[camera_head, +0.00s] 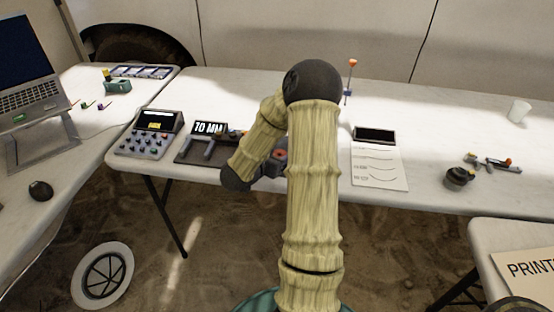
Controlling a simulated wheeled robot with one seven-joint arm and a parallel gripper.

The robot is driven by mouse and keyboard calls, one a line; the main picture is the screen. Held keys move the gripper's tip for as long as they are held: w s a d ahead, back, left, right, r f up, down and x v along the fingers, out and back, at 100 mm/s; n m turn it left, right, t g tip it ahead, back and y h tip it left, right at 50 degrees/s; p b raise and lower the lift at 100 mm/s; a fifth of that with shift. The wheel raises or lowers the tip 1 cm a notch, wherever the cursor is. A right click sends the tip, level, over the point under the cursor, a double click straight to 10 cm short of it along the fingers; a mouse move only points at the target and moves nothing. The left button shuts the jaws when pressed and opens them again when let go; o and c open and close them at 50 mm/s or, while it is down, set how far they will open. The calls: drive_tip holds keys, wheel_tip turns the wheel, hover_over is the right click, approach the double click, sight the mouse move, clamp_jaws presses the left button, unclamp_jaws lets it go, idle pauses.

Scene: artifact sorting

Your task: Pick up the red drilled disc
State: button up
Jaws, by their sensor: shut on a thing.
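My gripper (274,162) is partly hidden behind my own arm, near the front edge of the long white table. A small red thing (281,154) shows at its tip, beside my upper arm link; it looks like the red drilled disc. The gripper is shut on it. Its holes and most of its outline are hidden or too small to tell. I cannot tell whether it touches the table.
A dark tray (185,155) with a "70 MM" display and a grey button console (150,139) stand left of my gripper. A paper sheet (379,170) and a dark tablet (375,135) lie to the right. A dark round pot (459,178) sits farther right.

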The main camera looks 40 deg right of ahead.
wheel_tip(320, 180, up, 8)
drive_tip(key=shift+f+p, duration=0.15)
drive_tip(key=shift+p, duration=0.7)
